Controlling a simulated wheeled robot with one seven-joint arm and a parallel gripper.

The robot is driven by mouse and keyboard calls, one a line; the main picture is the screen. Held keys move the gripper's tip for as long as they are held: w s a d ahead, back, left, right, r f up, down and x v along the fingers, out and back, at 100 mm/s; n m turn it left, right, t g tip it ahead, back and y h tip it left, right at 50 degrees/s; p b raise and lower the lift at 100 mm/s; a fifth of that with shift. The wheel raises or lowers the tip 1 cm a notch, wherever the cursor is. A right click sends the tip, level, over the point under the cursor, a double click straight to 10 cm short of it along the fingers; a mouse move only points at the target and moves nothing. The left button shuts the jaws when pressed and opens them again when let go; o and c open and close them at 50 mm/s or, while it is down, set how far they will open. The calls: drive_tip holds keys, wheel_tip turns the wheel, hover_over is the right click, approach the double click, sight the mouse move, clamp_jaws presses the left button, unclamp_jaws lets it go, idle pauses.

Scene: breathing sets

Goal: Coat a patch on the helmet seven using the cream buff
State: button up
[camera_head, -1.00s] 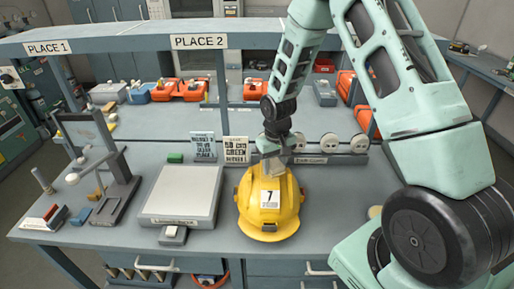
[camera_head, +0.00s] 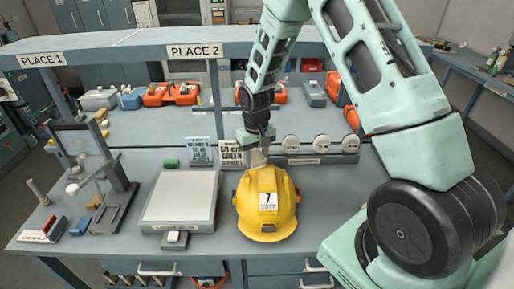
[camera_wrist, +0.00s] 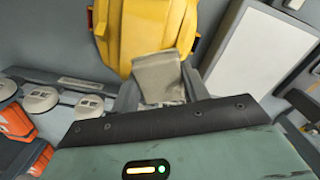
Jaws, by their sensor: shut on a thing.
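The yellow helmet (camera_head: 266,212) with a white "7" label sits upright on the bench under the PLACE 2 sign. It also shows at the top of the wrist view (camera_wrist: 148,28). My gripper (camera_head: 258,146) is at the helmet's back edge, pointing down. It is shut on the pale cream buff (camera_wrist: 160,76), whose end overlaps the helmet's rim in the wrist view. The buff (camera_head: 257,157) is partly hidden behind the helmet in the head view. I cannot tell whether it touches the shell. No coated patch can be made out.
A grey scale-like plate (camera_head: 180,197) stands left of the helmet, with a stand (camera_head: 108,180) further left. Two printed cards (camera_head: 231,154) and a row of white round pieces (camera_head: 320,144) are behind. Orange cases (camera_head: 178,93) lie at the back.

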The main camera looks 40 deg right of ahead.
sight(256, 156)
drive_tip(key=shift+r+p, duration=0.95)
drive_tip(key=shift+r, duration=0.75)
